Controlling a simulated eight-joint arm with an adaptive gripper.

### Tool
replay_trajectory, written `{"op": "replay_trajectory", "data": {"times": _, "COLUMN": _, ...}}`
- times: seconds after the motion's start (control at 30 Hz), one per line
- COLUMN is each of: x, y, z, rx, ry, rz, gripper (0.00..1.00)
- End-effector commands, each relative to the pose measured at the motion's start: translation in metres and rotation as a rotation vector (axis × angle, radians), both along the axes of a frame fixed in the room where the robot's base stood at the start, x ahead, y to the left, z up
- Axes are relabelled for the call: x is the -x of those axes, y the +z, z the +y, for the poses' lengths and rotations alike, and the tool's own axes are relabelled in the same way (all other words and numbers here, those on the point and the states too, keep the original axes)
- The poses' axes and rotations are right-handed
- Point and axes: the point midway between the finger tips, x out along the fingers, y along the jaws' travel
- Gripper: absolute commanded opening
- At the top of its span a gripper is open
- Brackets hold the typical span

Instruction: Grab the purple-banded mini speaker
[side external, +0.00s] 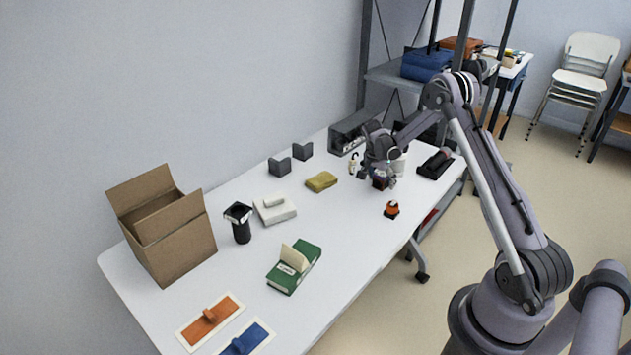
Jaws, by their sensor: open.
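The purple-banded mini speaker (380,183) is a small dark object on the white table, toward its far right part, partly hidden by my gripper. My gripper (378,176) is open and points down right at this speaker. I cannot tell at this size whether the fingers are around it or just above it, or whether they touch it. A similar small dark speaker with an orange band (391,210) stands a little nearer the table's front edge, clear of my gripper.
Close behind my gripper are a white cylinder (399,164) and a small bottle (353,164). A black device (435,164) lies to the right.

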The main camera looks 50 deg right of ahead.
Motion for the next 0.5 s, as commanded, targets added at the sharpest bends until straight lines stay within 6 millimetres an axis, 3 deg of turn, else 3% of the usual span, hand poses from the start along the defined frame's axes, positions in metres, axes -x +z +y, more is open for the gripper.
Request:
{"op": "replay_trajectory", "data": {"times": 0.2, "x": 0.0001, "y": -0.0010, "z": -0.0003, "rx": 0.000, "ry": 0.000, "rz": 0.000, "gripper": 0.68}}
{"op": "replay_trajectory", "data": {"times": 0.27, "x": 0.0001, "y": -0.0009, "z": -0.0002, "rx": 0.000, "ry": 0.000, "rz": 0.000, "gripper": 0.54}}
{"op": "replay_trajectory", "data": {"times": 0.4, "x": 0.0001, "y": -0.0008, "z": -0.0002, "rx": 0.000, "ry": 0.000, "rz": 0.000, "gripper": 0.13}}
{"op": "replay_trajectory", "data": {"times": 0.43, "x": 0.0001, "y": -0.0008, "z": -0.0002, "rx": 0.000, "ry": 0.000, "rz": 0.000, "gripper": 0.07}}
{"op": "replay_trajectory", "data": {"times": 0.5, "x": 0.0001, "y": -0.0006, "z": -0.0002, "rx": 0.000, "ry": 0.000, "rz": 0.000, "gripper": 0.07}}
